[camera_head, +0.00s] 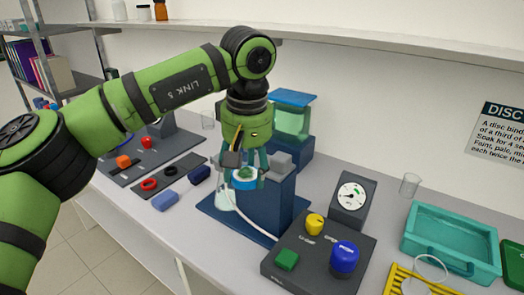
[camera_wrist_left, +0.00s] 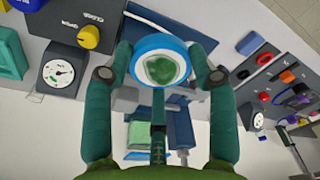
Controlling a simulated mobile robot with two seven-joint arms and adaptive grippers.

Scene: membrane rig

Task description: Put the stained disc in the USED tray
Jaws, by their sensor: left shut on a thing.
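My left gripper (camera_head: 245,172) points down beside the blue stand of the rig and is shut on the stained disc (camera_head: 244,180). In the left wrist view the stained disc (camera_wrist_left: 160,68) shows a white face with a dark green patch and a blue rim, between the two fingers of the left gripper (camera_wrist_left: 160,75). I cannot tell whether it touches the rig. A teal tray (camera_head: 410,242) stands at the right, and part of a green tray (camera_head: 513,262) shows at the right edge. No USED label is readable. My right gripper is not in view.
The blue rig stand (camera_head: 268,205) has a clear flask (camera_head: 226,197) and a pale tube by it. A dark control box (camera_head: 318,258) with knobs and a gauge (camera_head: 352,197) lies between rig and trays. A yellow rack (camera_head: 400,278) and a glass (camera_head: 410,185) are near the teal tray.

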